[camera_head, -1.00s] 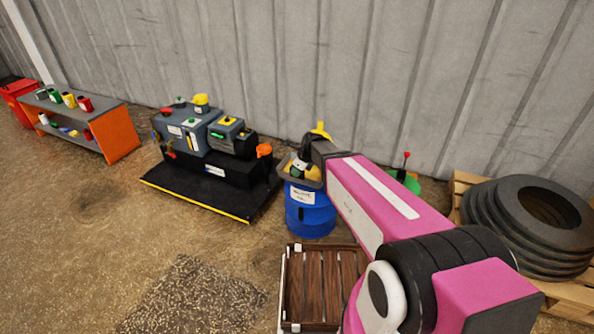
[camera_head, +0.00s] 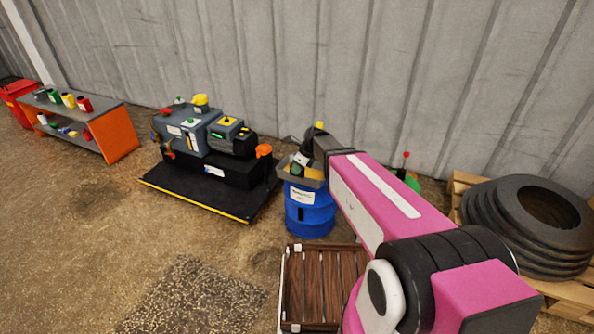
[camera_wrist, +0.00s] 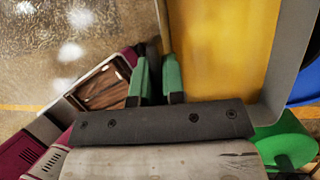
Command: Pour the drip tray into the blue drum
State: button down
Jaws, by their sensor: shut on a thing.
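The drip tray (camera_wrist: 290,55) is a grey, straight-walled tray with a yellow-amber layer inside, filling the upper right of the wrist view. My gripper (camera_wrist: 157,78) has two green fingers, shut on the tray's near-left wall. In the head view the tray (camera_head: 312,183) shows partly, over the top of the blue drum (camera_head: 310,217), with my gripper's wrist covering some of it. The drum stands upright on the floor with a white label. A strip of the drum's blue (camera_wrist: 306,80) shows at the wrist view's right edge. Whether liquid is leaving the tray cannot be told.
A grey pump unit on a black base (camera_head: 205,188) stands left of the drum. A brown slatted crate (camera_head: 322,285) is in front of it. A green item with a red-topped lever (camera_head: 408,178) and a pallet of black rings (camera_head: 535,225) are to the right. The wall is behind.

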jog(key=shift+w+d+r+g+y, duration=0.2)
jog(key=shift+w+r+g, duration=0.3)
jog(key=shift+r, duration=0.3)
jog(key=shift+w+d+r+g+y, duration=0.1)
jog(key=shift+w+r+g+y, duration=0.15)
jog(key=shift+r+g, duration=0.45)
dwell(0.3)
jog(key=shift+w+d+r+m+g+y, duration=0.3)
jog(key=shift+w+r+g, duration=0.25)
jog(key=shift+r, duration=0.15)
jog(key=shift+w+d+r+m+g+y, duration=0.15)
jog(key=shift+w+r+m+g+y, duration=0.1)
jog(key=shift+w+r+g, duration=0.35)
dwell(0.6)
jog(key=shift+w+d+r+m+g+y, duration=0.15)
jog(key=shift+w+d+r+g+y, duration=0.1)
jog(key=shift+w+r+g, duration=0.3)
jog(key=shift+w+d+r+m+g+y, duration=0.1)
jog(key=shift+w+d+r+g+y, duration=0.2)
jog(key=shift+w+r, duration=0.3)
dwell(0.7)
